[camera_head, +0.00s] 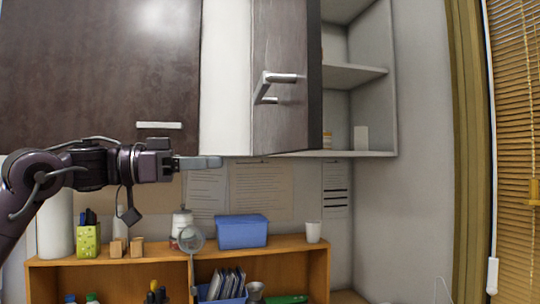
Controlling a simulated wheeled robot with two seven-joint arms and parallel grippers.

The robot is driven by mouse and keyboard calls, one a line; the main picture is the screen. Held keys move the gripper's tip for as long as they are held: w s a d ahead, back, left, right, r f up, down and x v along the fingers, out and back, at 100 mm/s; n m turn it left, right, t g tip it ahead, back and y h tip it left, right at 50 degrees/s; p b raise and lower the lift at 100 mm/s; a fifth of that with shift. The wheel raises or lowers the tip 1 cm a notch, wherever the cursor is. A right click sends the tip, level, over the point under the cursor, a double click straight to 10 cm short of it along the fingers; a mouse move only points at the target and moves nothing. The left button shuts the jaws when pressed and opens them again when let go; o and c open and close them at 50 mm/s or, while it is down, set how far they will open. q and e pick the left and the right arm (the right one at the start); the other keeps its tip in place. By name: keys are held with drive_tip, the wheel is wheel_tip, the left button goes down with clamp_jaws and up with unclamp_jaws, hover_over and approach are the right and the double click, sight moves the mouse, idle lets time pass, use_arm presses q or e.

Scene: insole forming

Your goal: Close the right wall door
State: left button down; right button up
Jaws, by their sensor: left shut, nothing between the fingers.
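The right wall door (287,117) is a dark brown cabinet door that stands open, swung out from the wall cabinet (375,130). Its silver bar handle (266,88) is on the door's face. The shelves behind it show to the right of the door. My left gripper (218,162) is shut and empty. It points right, below the cabinets' lower edge, to the left of and a little below the open door. It appears apart from the door. My right gripper is not in view.
A shut dark cabinet door (95,65) with a bar handle (159,125) is at upper left. Below is a wooden shelf (150,255) with a blue box (242,232), a white cup (313,232) and a green pen holder (87,241). Window blinds (515,130) hang at far right.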

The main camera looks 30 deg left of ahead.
use_arm(q)
drive_tip(key=s+d+r+g+h, duration=0.15)
drive_tip(key=s+d+r, duration=0.25)
drive_tip(key=s+r, duration=0.55)
drive_tip(key=p, duration=0.6)
approach(286, 112)
drive_tip(key=shift+m+g, duration=0.25)
drive_tip(key=shift+m, duration=0.15)
drive_tip(key=x, duration=0.6)
drive_tip(key=shift+w+r, duration=0.1)
drive_tip(key=shift+r, duration=0.15)
drive_tip(key=shift+w+d, duration=0.25)
drive_tip(key=shift+d, duration=0.05)
drive_tip(key=shift+f, duration=0.1)
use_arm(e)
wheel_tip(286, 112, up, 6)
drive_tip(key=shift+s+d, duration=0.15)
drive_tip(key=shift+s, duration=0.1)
